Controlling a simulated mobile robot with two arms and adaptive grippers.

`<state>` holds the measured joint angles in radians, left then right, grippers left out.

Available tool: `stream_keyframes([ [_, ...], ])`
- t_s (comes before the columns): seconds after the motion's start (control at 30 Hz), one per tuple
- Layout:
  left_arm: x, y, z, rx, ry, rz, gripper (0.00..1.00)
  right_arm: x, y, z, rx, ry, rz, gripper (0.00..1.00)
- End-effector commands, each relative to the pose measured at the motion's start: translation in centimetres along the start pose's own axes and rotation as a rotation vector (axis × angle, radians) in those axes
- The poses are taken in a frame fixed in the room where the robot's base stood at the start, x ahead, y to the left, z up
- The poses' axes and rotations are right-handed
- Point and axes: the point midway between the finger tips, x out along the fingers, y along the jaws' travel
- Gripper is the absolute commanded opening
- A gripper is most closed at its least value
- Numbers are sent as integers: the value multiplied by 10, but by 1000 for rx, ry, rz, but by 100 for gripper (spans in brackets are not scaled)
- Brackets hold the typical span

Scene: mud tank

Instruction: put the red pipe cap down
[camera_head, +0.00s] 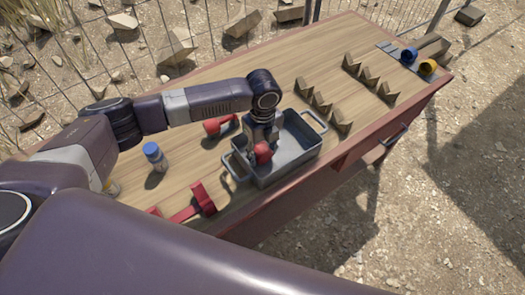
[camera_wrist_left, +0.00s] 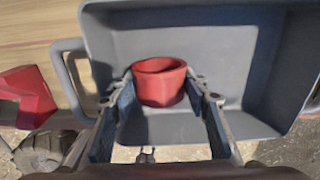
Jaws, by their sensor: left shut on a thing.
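The red pipe cap (camera_wrist_left: 158,84) is between the fingers of my left gripper (camera_wrist_left: 162,98), which is shut on it. In the head view the cap (camera_head: 263,153) shows at the lower end of my left gripper (camera_head: 262,146), over the grey metal tray (camera_head: 295,168) with two handles. In the left wrist view the tray (camera_wrist_left: 190,45) lies behind and around the cap. I cannot tell whether the cap touches the tray floor. My right gripper is not in view.
A blue-capped bottle (camera_head: 155,157) stands on the wooden table (camera_head: 240,82) at the left. A red tool (camera_head: 195,203) lies near the front edge, and another red object (camera_head: 218,125) lies behind the tray. Wooden notched blocks (camera_head: 335,112) stand to the right.

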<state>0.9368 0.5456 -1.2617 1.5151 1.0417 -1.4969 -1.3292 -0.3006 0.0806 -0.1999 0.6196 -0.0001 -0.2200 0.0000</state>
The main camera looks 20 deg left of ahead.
Motion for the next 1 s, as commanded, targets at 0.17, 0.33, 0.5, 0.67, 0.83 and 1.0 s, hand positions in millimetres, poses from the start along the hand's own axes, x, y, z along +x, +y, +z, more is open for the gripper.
stream_keyframes([
  [0.17, 2, 0, 0, 0, 1, 0, 27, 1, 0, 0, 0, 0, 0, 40],
  [0.33, 7, 0, 0, -1, 1, 0, 27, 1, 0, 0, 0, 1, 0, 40],
  [0.5, 12, 0, 0, -1, 1, 0, 27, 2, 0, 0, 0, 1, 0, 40],
  [0.67, 11, 0, 0, -1, 0, 0, 50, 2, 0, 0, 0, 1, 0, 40],
  [0.83, 11, 0, 0, 0, 0, 0, 50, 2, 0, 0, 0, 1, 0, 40],
  [1.0, 7, 0, 0, 0, 0, -1, 50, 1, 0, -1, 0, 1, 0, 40],
])
